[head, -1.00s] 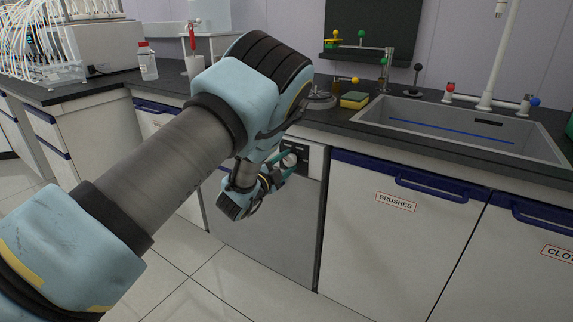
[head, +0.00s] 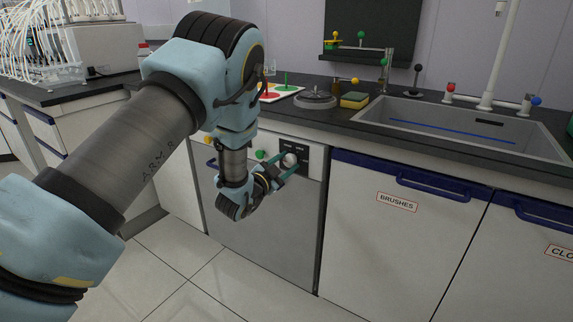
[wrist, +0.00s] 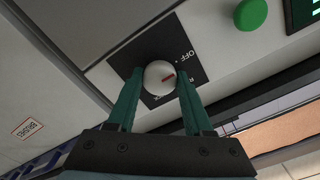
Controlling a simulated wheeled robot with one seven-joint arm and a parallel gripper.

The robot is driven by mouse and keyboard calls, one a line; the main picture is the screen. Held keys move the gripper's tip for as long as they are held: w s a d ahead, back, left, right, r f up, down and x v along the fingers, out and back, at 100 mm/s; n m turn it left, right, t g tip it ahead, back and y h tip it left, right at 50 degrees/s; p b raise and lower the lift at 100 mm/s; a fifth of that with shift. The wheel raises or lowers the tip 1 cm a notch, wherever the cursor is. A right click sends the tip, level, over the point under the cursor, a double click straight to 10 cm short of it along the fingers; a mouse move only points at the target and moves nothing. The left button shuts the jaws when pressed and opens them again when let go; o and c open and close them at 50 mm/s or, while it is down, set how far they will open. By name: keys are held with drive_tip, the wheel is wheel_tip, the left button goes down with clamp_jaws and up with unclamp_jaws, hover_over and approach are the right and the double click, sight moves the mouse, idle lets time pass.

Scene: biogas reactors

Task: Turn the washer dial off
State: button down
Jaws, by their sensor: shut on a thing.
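The washer (head: 265,220) is the grey-fronted unit under the counter, left of the cabinet marked BRUSHES. Its dial (wrist: 156,70) is a round pale knob with a red mark on a black plate. In the wrist view the red mark points to the right and slightly up, near the OFF label (wrist: 186,57); another label beside it is only partly readable. The dial (head: 289,159) also shows in the head view. My gripper (wrist: 158,82) has its two green fingers on either side of the knob, closed on it. My arm hides part of the washer's panel.
A green button (wrist: 250,14) and a display (wrist: 304,12) are on the washer's panel. The blue handle (head: 436,190) of the BRUSHES cabinet sticks out to the right. A sink (head: 460,128) and a sponge (head: 354,100) are above. The floor in front is clear.

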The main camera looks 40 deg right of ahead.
drive_tip(key=shift+c, duration=1.5)
unclamp_jaws()
drive_tip(key=v, duration=1)
drive_tip(key=shift+a+b, duration=0.4)
